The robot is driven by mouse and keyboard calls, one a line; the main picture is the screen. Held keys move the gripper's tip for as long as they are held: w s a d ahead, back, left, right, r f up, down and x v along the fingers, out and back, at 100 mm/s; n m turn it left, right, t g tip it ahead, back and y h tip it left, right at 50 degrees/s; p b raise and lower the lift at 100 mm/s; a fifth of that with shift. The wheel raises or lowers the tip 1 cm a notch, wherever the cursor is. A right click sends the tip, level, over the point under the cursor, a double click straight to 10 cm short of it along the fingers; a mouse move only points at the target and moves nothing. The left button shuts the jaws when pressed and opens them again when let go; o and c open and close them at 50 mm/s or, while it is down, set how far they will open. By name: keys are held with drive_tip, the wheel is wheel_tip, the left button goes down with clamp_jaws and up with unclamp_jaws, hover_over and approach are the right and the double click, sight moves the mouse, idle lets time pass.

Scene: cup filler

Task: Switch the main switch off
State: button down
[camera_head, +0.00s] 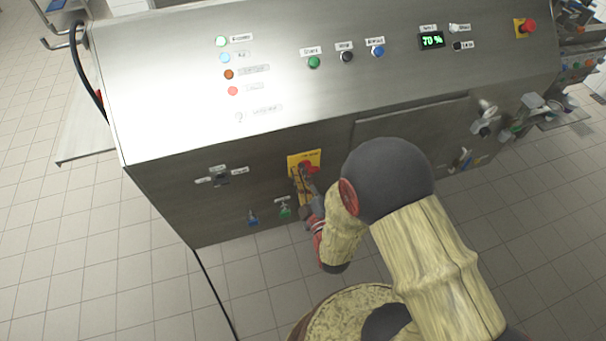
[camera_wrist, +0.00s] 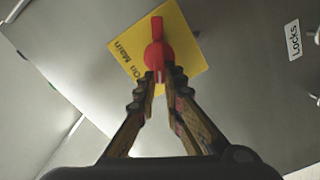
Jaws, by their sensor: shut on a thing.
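The main switch is a red rotary handle (camera_wrist: 158,48) on a yellow plate (camera_wrist: 187,35) in the wrist view; the plate reads "On" and "Main". In the head view the red handle (camera_head: 309,167) and the yellow plate (camera_head: 293,160) are on the machine's front face, partly hidden by my gripper. My gripper (camera_wrist: 159,75) is shut on the lower end of the red handle, one finger on each side. In the head view my gripper (camera_head: 303,180) reaches the switch from below.
A red emergency button (camera_head: 529,26) is at the upper right. A small black selector (camera_head: 222,180) and a green key switch (camera_head: 285,211) are left of my gripper.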

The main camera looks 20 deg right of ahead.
drive_tip(key=n+b, duration=0.1)
drive_tip(key=n, duration=0.2)
drive_tip(key=f+n+b, duration=0.1)
drive_tip(key=n, duration=0.1)
drive_tip(key=shift+a+f+n, duration=0.15)
drive_tip(key=shift+a+n, duration=0.05)
drive_tip(key=shift+n, duration=0.2)
idle(0.4)
drive_tip(key=c, duration=1.9)
unclamp_jaws()
drive_tip(key=s, duration=0.7)
drive_tip(key=shift+s, duration=0.25)
